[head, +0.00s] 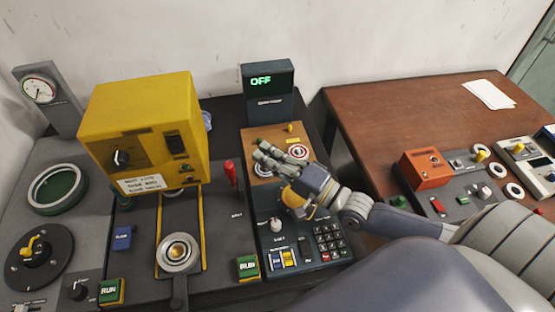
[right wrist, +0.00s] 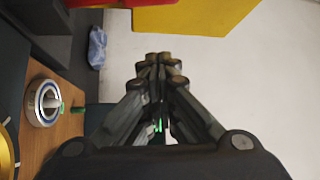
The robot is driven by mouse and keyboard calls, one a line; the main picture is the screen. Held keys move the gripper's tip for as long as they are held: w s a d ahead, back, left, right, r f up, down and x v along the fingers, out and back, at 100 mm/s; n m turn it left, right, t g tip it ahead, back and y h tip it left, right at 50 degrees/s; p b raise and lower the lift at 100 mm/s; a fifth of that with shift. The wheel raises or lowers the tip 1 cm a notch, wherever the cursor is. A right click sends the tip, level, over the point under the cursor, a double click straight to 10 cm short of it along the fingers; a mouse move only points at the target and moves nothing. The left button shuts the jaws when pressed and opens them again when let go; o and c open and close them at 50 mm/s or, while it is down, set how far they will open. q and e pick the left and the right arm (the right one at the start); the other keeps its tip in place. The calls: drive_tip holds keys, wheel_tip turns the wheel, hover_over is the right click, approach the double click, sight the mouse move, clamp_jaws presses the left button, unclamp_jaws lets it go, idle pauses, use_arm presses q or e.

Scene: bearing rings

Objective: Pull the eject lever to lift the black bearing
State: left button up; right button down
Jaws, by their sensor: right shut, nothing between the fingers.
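My right gripper (head: 260,149) is shut and empty, above the wooden board of the panel right of the yellow press. Its closed fingers also show in the right wrist view (right wrist: 161,65). A red-handled lever (head: 231,174) stands upright to the left of the gripper, apart from it. It may be the eject lever, but its label is too small to read. A metal ring-shaped bearing with a dark band (right wrist: 43,103) sits on the board in the right wrist view. I cannot tell whether this is the black bearing. My left gripper is not in view.
The yellow press (head: 145,125) stands left of the lever, with a slide and round metal nest (head: 178,252) in front. A display reading OFF (head: 268,90) stands behind the board. A keypad (head: 328,238) lies in front. The brown table (head: 420,110) is largely clear at the back.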

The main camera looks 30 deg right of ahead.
sight(232, 180)
drive_tip(key=a, duration=0.1)
drive_tip(key=a+p, duration=0.1)
drive_tip(key=a, duration=0.1)
drive_tip(key=a+p, duration=0.1)
drive_tip(key=shift+w+a, duration=0.35)
drive_tip(key=shift+w, duration=0.05)
